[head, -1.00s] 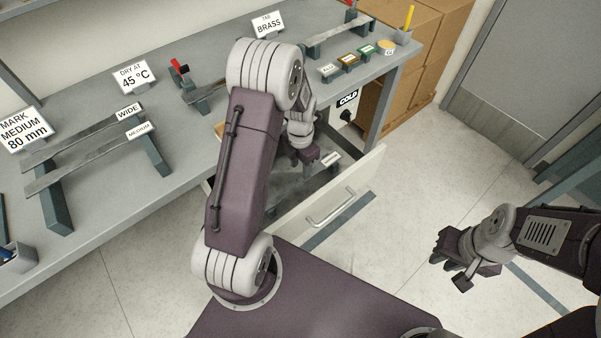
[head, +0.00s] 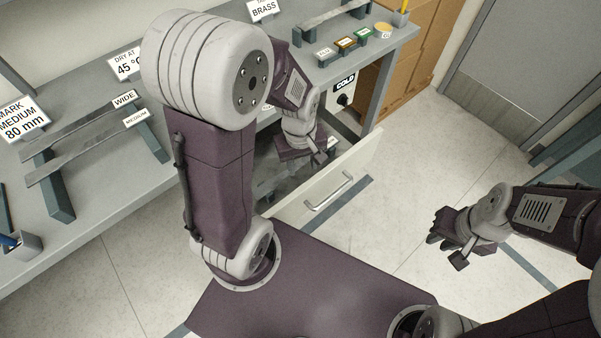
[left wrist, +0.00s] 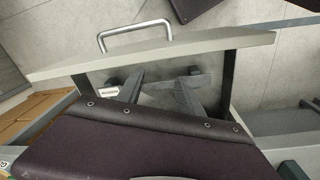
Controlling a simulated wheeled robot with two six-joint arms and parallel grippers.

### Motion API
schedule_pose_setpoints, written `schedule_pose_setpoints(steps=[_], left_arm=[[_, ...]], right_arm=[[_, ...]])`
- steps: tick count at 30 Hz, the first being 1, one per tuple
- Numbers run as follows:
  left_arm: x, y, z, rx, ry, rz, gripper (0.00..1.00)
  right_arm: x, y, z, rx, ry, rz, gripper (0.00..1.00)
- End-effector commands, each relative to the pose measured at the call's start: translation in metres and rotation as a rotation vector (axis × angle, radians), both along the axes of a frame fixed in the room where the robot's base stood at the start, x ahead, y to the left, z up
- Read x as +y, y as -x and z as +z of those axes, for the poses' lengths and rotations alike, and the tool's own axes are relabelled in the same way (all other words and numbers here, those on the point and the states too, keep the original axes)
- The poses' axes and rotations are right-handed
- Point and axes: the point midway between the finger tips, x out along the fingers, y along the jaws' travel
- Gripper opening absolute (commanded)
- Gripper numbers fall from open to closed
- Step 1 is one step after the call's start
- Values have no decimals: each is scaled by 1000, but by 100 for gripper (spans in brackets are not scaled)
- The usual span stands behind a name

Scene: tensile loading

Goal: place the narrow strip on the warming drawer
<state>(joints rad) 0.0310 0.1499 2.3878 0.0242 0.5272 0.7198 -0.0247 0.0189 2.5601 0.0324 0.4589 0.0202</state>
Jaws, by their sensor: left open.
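The warming drawer (head: 358,163) stands pulled out under the bench; its pale front and handle also show in the left wrist view (left wrist: 200,47). Inside it are grey supports (left wrist: 190,95) and a small white label (left wrist: 114,88). A grey bar-like piece (left wrist: 155,86) lies by them; I cannot tell whether it is the narrow strip. My left gripper (head: 314,158) is open over the drawer and hides part of the inside. I see nothing held in it. My right gripper (head: 448,250) is open and empty, out over the floor at right.
Strips marked wide (head: 85,118) and medium (head: 90,153) lie across supports on the bench at left. A "COLD" sign (head: 345,83) is by a dark knob. Cardboard boxes (head: 408,65) stand beyond the bench.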

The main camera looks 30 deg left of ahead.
Motion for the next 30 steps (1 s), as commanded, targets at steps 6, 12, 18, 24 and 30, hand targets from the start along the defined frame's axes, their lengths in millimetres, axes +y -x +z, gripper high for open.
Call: schedule_pose_setpoints(steps=[6,12,18,24,30], left_arm=[[-13,34,1,-31,-53,-643,43],[-14,39,1,-35,-63,-750,43],[-14,39,10,-35,-62,-747,43],[-14,38,59,-35,-62,-745,43],[-14,38,50,-34,-62,-745,43]], right_arm=[[0,0,0,0,0,0,21],[0,0,0,0,0,0,21],[0,0,9,0,0,0,21],[0,0,58,-1,0,0,21],[0,0,49,0,0,0,21]])
